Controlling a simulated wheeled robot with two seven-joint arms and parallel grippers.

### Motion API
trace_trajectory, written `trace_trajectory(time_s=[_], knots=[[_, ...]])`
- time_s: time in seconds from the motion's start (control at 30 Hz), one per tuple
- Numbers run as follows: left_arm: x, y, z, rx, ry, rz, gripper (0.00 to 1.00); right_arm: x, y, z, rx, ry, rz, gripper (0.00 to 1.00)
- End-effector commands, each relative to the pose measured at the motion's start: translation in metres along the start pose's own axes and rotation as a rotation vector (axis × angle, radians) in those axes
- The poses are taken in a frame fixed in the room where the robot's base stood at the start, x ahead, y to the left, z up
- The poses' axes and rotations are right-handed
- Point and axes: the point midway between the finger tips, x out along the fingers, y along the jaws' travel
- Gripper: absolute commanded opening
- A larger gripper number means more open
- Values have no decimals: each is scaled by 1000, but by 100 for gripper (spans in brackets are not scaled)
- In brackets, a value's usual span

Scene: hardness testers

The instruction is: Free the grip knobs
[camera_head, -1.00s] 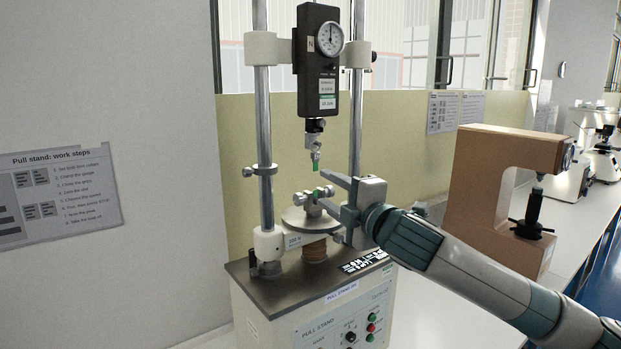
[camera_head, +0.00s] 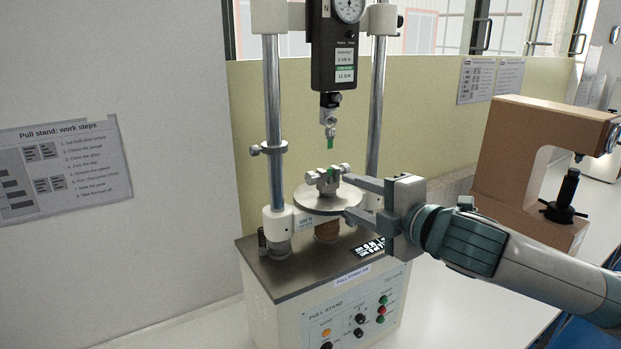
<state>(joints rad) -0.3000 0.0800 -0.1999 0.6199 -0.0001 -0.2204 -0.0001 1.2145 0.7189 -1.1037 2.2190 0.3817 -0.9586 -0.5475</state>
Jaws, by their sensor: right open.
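The pull stand (camera_head: 300,268) is in the middle of the head view. Its upper grip (camera_head: 329,101) hangs below the black gauge (camera_head: 336,45), with a green strip piece (camera_head: 330,136) hanging from it. The lower grip (camera_head: 327,184) stands on a round plate (camera_head: 318,205), with a small green piece between its jaws. Its left knob (camera_head: 311,178) and right knob (camera_head: 344,168) stick out sideways. My right gripper (camera_head: 347,196) is open at the right of the lower grip. Its upper finger is close to the right knob; I cannot tell whether they touch. My left gripper is out of view.
Two steel columns (camera_head: 273,130) flank the grips, the right one (camera_head: 376,110) behind my right gripper. A control panel (camera_head: 358,315) with buttons is on the stand's front. A brown tester (camera_head: 530,140) stands on the bench at the right. Bare bench lies right of the stand.

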Motion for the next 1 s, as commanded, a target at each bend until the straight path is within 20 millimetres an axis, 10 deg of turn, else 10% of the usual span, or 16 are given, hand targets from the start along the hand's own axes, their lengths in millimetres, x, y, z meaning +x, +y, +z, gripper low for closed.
trace_trajectory(time_s=[1.0], knots=[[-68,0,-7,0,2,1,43,150,2,0,1,-1,-2,43]])
